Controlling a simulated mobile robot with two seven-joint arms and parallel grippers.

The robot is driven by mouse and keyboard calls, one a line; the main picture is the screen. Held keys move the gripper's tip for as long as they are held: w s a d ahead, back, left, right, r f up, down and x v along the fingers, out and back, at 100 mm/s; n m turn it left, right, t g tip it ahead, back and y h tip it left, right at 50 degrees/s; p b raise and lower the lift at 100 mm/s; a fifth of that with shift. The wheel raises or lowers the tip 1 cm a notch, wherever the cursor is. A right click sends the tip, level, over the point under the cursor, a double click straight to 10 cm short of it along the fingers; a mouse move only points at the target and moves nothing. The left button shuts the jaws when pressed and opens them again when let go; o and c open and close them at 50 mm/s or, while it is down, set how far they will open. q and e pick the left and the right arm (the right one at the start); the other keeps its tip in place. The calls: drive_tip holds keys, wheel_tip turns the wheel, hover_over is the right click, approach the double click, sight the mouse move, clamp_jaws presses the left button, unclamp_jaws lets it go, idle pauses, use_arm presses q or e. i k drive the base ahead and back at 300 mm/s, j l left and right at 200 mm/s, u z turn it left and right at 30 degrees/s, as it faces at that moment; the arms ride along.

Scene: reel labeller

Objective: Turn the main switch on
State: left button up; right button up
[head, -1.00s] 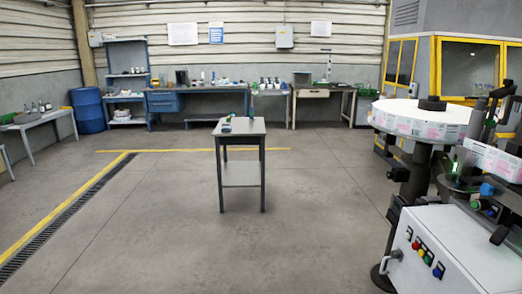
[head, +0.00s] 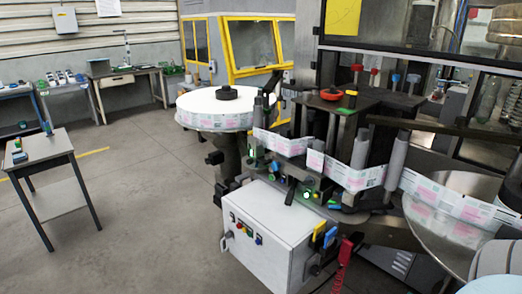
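The labelling machine fills the right half of the head view. Its white control box (head: 268,232) stands low at the front. Several small coloured buttons and dark knobs (head: 243,228) sit on the face of the box. A grey handle-like part (head: 226,242) sticks out at the box's left edge; I cannot tell whether this is the main switch or which position it is in. Neither of my grippers is in view.
A large white reel (head: 215,106) stands left of the machine's middle, and a label strip (head: 362,178) runs to a second reel (head: 450,215) at right. A small table (head: 45,150) stands at left. The floor between (head: 140,220) is clear.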

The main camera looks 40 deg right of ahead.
sight(315, 270)
drive_tip(key=z, duration=1.7)
